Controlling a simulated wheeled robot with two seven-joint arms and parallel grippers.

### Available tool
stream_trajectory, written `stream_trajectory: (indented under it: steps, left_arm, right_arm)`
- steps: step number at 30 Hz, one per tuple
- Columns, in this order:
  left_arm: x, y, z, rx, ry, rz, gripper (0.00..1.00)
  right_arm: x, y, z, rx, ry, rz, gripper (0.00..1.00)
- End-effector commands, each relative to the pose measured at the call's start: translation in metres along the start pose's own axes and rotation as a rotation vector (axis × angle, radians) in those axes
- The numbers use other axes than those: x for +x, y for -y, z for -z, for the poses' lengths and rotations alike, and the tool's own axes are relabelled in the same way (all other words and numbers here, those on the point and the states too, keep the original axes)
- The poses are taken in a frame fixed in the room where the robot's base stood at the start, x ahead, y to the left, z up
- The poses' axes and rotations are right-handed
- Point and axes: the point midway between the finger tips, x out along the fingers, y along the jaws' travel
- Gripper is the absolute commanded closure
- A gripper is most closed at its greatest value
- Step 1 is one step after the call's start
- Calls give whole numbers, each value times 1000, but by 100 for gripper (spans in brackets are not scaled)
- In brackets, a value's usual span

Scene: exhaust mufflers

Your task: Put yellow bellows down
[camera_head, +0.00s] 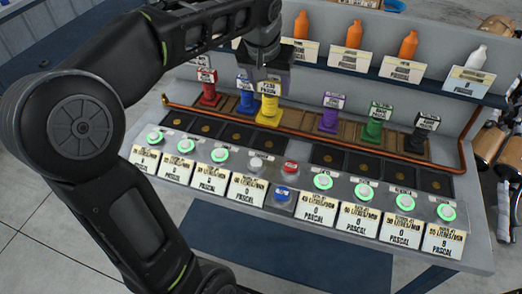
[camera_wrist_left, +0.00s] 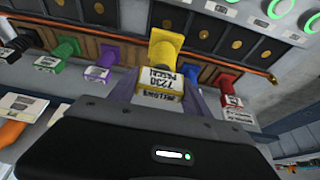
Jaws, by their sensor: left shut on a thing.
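The yellow bellows (camera_head: 268,112) is upright with a label at its top, between the blue and purple bellows. It also shows in the left wrist view (camera_wrist_left: 165,48), with its label between my fingers. My left gripper (camera_head: 269,80) is over its top and shut on it. In the left wrist view the fingers (camera_wrist_left: 165,92) flank the labelled end. The yellow base is at the wooden row of slots (camera_head: 294,117); I cannot tell whether it touches the wood. My right gripper is not in view.
Red (camera_head: 208,98), blue (camera_head: 245,100), purple (camera_head: 328,120), green (camera_head: 374,129) and black (camera_head: 416,140) bellows stand along the row. A copper pipe (camera_head: 350,145) runs in front. Bottles (camera_head: 354,35) stand on the shelf behind; lit buttons (camera_head: 323,181) line the front.

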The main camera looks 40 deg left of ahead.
Motion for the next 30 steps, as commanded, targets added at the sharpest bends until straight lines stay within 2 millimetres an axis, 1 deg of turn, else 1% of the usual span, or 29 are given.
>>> stream_trajectory:
  steps: [8,11,16,18,20,30]
  left_arm:
    - [1,0,0,1,0,0,100]
    - [11,0,-4,1,2,1,100]
    - [39,1,-17,2,4,2,100]
    - [49,0,-20,1,3,1,100]
    - [54,0,-22,1,2,1,100]
    - [58,0,-23,1,-1,1,100]
  right_arm:
    - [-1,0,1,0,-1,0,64]
    - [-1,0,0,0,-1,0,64]
    - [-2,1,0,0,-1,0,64]
    - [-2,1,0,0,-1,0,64]
    - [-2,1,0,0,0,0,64]
    - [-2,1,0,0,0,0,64]
